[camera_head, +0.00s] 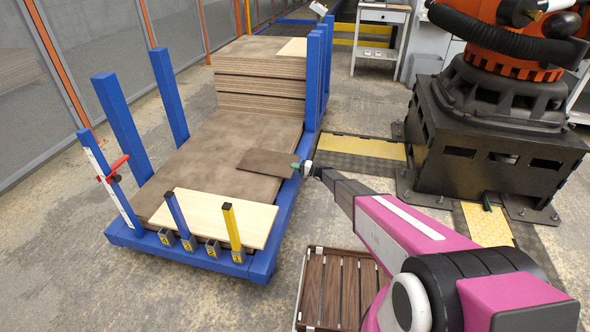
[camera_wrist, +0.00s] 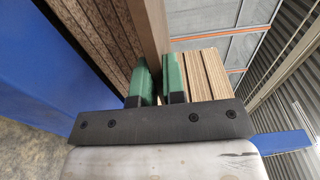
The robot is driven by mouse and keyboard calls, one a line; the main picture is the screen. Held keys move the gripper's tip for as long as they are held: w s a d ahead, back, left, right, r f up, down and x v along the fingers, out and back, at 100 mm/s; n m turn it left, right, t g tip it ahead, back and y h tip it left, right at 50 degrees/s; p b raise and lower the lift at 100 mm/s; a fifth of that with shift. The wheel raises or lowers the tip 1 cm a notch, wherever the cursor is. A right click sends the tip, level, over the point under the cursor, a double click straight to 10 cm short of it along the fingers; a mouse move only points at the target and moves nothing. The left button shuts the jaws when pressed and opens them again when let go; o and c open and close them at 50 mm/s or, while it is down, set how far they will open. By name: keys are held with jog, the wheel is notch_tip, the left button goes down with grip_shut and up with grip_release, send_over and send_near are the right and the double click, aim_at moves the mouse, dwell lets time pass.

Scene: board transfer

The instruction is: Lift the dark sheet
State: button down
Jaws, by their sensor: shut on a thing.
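The dark sheet (camera_head: 268,162) is a small brown rectangular board over the large brown board on the blue cart. It looks about level; I cannot tell whether it touches the board below. My gripper (camera_head: 303,168) is at its right edge, above the cart's right side. In the wrist view my gripper (camera_wrist: 160,82) has its green fingers shut on the sheet (camera_wrist: 155,35), seen edge-on between them. The sheet's far part is out of that view.
The blue cart (camera_head: 262,262) has upright blue posts and a yellow post (camera_head: 232,226). A pale board (camera_head: 215,214) lies at its front, and a stack of brown boards (camera_head: 260,85) at its back. A slatted wooden pallet (camera_head: 338,290) is on the floor. An orange robot's black pedestal (camera_head: 490,140) stands right.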

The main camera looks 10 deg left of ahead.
jog(key=shift+r, duration=1.5)
jog(key=shift+r, duration=1.5)
